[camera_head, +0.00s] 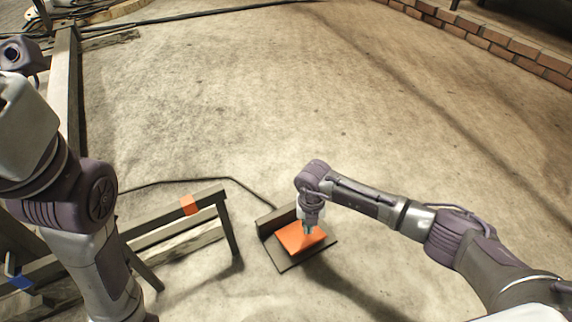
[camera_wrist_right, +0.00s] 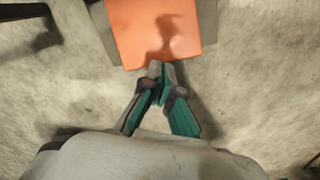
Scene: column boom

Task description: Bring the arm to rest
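My right gripper (camera_head: 309,231) points down over an orange pad (camera_head: 292,239), which lies in a dark angled tray (camera_head: 287,266) on the floor. In the right wrist view, the fingertips (camera_wrist_right: 160,70) meet, with nothing visible between them. They appear near the edge of the orange pad (camera_wrist_right: 135,30), and a gripper shadow falls on it. I cannot tell whether the fingertips touch the pad. My left arm comes in at the left, but its gripper does not show.
A dark trestle (camera_head: 165,212) with an orange band (camera_head: 189,205) stands left of the tray. A long beam (camera_head: 66,90) runs along the left side. A low brick border (camera_head: 490,37) crosses the upper right. The concrete floor (camera_head: 260,110) between is mostly clear.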

